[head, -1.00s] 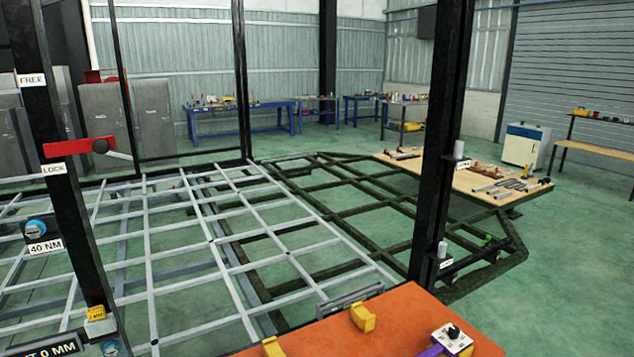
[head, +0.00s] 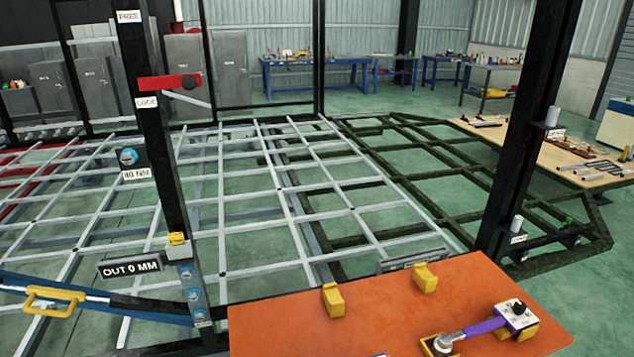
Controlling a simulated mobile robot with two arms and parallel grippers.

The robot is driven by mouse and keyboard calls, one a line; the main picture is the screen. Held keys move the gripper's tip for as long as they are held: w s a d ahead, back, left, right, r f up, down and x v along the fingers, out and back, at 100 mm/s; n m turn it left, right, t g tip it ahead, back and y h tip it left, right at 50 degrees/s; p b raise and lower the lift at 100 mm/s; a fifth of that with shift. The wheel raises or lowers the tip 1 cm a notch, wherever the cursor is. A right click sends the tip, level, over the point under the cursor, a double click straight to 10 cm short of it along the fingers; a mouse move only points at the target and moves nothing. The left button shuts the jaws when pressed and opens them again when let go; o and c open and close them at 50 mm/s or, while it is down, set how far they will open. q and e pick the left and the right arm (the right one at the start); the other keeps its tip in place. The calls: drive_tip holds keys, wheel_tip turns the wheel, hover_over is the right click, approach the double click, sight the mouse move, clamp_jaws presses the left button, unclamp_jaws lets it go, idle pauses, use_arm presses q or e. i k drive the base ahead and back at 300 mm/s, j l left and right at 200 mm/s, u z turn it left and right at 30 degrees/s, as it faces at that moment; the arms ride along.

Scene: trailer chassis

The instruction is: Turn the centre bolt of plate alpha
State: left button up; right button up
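A narrow blue-grey plate (head: 194,297) with several round blue bolt heads in a vertical row stands at the foot of the dark post, left of the orange table. I cannot read a name on it, so I cannot tell if it is plate alpha. The middle bolt head (head: 193,294) shows in the row. Neither of my grippers is in view.
A sign (head: 130,265) reads "OUT 0 MM". A red lever (head: 168,82) sits between FREE and LOCK labels on the post, above a 40 NM label (head: 137,174). A blue beam with a yellow handle (head: 52,300) is at lower left. The grey frame (head: 285,190) fills the middle.

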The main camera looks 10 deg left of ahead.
sight(193, 295)
drive_tip(key=u, duration=1.25)
